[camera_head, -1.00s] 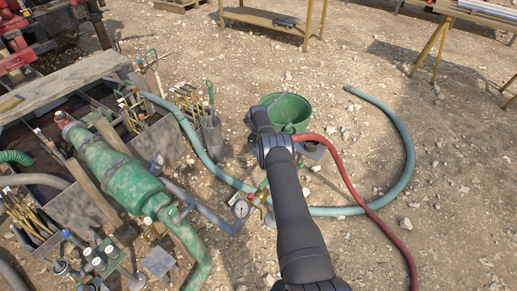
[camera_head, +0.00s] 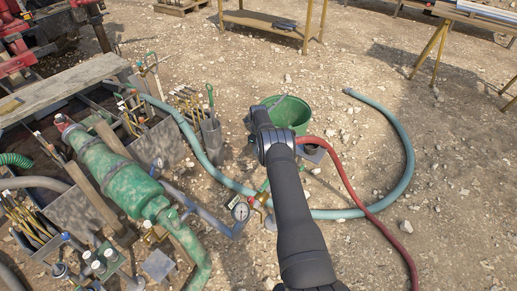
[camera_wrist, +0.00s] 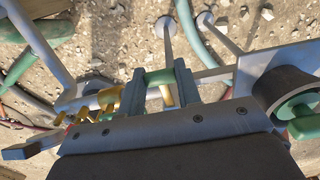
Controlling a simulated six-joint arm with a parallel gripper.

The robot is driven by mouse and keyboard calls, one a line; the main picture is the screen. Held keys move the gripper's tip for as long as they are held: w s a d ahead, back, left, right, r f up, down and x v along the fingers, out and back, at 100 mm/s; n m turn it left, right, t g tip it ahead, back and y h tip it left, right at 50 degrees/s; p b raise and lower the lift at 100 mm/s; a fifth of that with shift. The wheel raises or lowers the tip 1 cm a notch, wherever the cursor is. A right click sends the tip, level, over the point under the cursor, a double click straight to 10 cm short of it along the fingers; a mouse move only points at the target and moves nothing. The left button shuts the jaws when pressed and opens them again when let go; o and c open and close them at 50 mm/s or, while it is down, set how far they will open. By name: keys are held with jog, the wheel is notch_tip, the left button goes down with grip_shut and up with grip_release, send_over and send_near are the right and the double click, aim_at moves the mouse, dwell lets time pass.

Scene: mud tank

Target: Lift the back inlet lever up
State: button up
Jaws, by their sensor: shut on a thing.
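A green lever handle (camera_wrist: 160,77) lies between the two fingers of my gripper (camera_wrist: 161,70) in the wrist view. The gripper is shut on it. A brass valve body (camera_wrist: 108,97) sits just left of the fingers. In the head view a brass valve (camera_head: 263,199) with a small green handle stands beside a round pressure gauge (camera_head: 241,211) at the end of a blue-grey pipe. My arm hides the gripper in that view. I cannot tell how far the lever is raised.
A red hose (camera_head: 349,178) and a blue-green hose (camera_head: 407,155) curve over the gravel on the right. A green bucket (camera_head: 300,115) stands behind my arm. A large green cylinder (camera_head: 120,180), pipes and tool bins crowd the left. Gravel at right is mostly open.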

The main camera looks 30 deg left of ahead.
jog(key=shift+r, duration=0.15)
jog(key=shift+d+r, duration=0.35)
jog(key=shift+r, duration=0.45)
jog(key=o, duration=1.8)
jog(key=shift+o, duration=0.2)
notch_tip(320, 180, up, 8)
jog(key=shift+f, duration=0.1)
